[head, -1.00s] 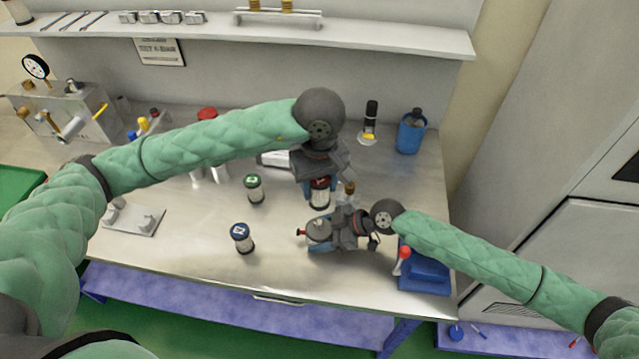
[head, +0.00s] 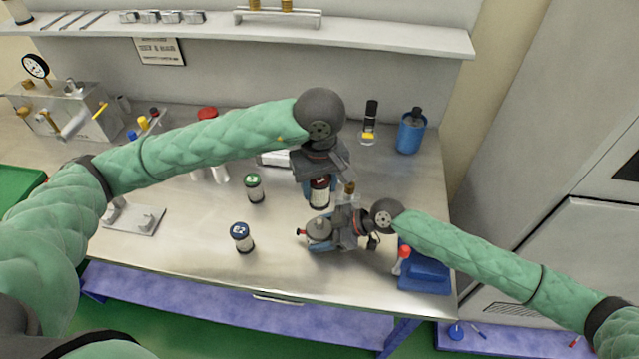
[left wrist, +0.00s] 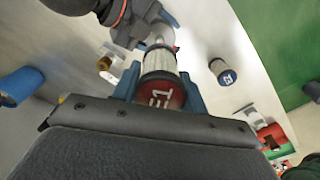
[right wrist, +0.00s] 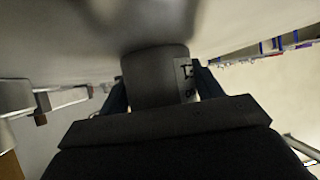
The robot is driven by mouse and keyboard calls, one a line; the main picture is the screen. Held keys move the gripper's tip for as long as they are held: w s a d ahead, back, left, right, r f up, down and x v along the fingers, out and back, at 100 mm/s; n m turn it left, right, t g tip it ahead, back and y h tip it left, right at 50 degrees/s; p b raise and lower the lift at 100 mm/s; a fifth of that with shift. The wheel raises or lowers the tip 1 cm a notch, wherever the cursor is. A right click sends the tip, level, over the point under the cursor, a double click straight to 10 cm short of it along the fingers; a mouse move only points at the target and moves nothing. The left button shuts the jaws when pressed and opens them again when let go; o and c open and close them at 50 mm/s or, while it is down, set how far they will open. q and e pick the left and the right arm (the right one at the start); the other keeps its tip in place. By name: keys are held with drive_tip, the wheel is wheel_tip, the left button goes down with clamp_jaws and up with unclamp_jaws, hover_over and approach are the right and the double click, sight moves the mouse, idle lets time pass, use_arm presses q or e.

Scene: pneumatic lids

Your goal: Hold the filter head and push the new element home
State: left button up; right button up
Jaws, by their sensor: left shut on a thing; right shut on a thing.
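The new element is a white pleated cylinder with a dark red cap marked E1 (head: 319,194). My left gripper (head: 318,190) is shut on it, its blue fingers either side of the red cap (left wrist: 162,95) in the left wrist view. The filter head is a grey round metal body (head: 319,229) with a small red-tipped part on its left side. My right gripper (head: 322,238) is shut on it; the grey body (right wrist: 155,75) fills the space between its fingers in the right wrist view. The element's far end points at the head; whether they touch I cannot tell.
A green-capped element (head: 254,187) and a blue-capped element (head: 242,237) stand on the bench to the left. The bench front between the blue-capped element and edge is clear.

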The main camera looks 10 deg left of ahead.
use_arm(q)
drive_tip(key=shift+f, duration=0.15)
drive_tip(key=n, duration=0.1)
hover_over(319, 222)
drive_tip(key=shift+w+f, duration=0.1)
drive_tip(key=shift+f, duration=3.35)
drive_tip(key=shift+d+f, duration=0.1)
drive_tip(key=shift+f, duration=1.35)
idle(1.0)
drive_tip(key=shift+f, duration=0.2)
idle(1.6)
